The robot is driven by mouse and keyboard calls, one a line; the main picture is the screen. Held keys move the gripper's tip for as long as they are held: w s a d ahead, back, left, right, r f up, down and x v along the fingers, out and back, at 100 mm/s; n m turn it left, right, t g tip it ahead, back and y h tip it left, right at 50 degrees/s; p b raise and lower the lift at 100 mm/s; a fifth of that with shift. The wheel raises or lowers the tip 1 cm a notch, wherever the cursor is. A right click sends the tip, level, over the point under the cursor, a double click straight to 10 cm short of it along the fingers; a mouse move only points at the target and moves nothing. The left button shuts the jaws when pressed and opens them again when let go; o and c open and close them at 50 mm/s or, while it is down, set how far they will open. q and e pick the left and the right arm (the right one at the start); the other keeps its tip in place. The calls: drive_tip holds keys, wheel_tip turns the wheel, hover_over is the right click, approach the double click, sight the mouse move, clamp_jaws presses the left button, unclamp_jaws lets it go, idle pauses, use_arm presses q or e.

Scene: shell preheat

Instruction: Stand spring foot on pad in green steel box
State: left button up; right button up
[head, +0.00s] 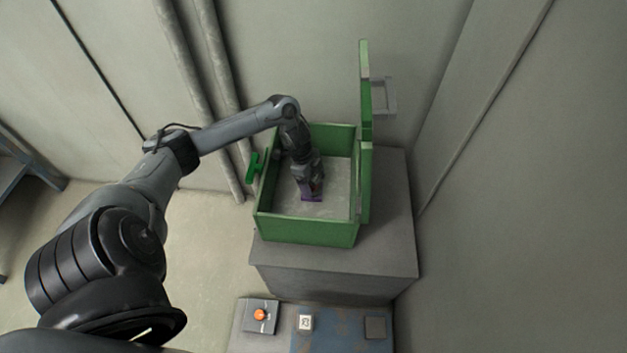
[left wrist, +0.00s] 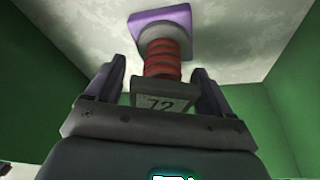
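The spring foot shows in the left wrist view as a grey block marked 72, a red spring (left wrist: 162,58) and a square purple plate at its far end. In the head view its purple part (head: 312,197) is low inside the green steel box (head: 305,232), near the floor. My left gripper (head: 308,183) reaches down into the box, its fingers (left wrist: 160,85) close against both sides of the grey block. I cannot tell whether the plate touches the floor, and no separate pad can be made out beneath it. My right gripper is out of view.
The box's lid (head: 366,140) stands open at the right. The box rests on a grey block (head: 335,270) near the walls. Below are a panel with an orange button (head: 260,315) and a blue worn surface (head: 345,332). The box floor right of the gripper is clear.

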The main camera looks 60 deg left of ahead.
use_arm(q)
drive_tip(key=shift+r, duration=0.1)
drive_tip(key=p+v, duration=0.5)
drive_tip(key=v, duration=0.7)
idle(0.5)
